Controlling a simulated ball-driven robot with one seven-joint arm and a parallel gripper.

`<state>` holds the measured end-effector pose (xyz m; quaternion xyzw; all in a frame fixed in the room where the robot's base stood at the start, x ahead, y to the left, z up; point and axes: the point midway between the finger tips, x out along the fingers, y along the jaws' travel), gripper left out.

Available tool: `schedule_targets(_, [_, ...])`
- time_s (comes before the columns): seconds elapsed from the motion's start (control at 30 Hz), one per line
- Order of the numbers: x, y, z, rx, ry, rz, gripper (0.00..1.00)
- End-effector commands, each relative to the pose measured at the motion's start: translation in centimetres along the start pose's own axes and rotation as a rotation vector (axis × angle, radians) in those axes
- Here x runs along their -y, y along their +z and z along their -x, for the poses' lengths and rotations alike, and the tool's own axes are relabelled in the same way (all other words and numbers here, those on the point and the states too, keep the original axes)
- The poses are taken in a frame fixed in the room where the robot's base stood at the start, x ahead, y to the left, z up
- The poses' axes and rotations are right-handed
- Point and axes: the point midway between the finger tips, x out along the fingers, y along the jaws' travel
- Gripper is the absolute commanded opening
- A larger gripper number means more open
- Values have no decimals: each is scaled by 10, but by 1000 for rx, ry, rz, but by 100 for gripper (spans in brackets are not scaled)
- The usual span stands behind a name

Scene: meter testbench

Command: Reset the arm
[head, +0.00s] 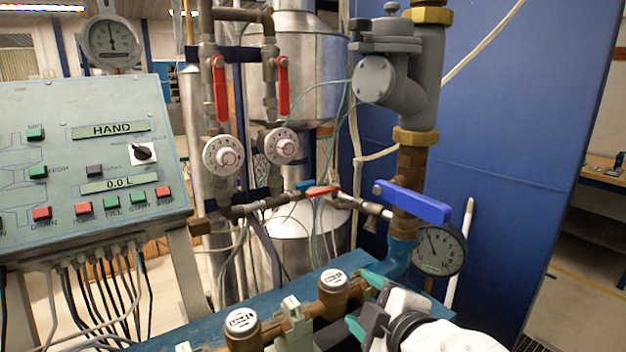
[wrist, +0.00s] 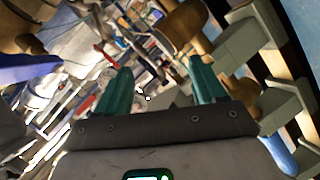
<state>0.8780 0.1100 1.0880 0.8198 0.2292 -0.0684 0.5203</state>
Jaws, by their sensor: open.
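My gripper (head: 362,302) is at the lower right of the head view, with teal fingertips beside the right brass water meter (head: 333,291). In the wrist view my gripper (wrist: 160,88) shows its two teal fingers spread apart with nothing between them. My white arm reaches in from the lower right corner of the head view. Whether a fingertip touches the meter or the pipe behind it, I cannot tell.
A second meter (head: 241,326) sits left on the blue bench (head: 290,291). A blue-handled valve (head: 412,201) and a pressure gauge (head: 439,249) stand close behind the gripper. A control panel (head: 85,160) is at left. A blue wall (head: 520,120) fills the right.

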Motion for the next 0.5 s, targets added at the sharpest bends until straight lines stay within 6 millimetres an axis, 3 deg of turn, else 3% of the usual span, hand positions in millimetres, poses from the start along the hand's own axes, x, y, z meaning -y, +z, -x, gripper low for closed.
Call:
schedule_targets(0.03, [28,23,3,50,-56,-120,69])
schedule_targets(0.1, [64,55,12,133,-121,-282,69])
schedule_targets(0.27, [148,120,45,343,-250,-601,69])
schedule_targets(0.37, [199,157,76,491,-312,-770,69])
schedule_targets(0.5, [264,202,132,719,-373,-971,69])
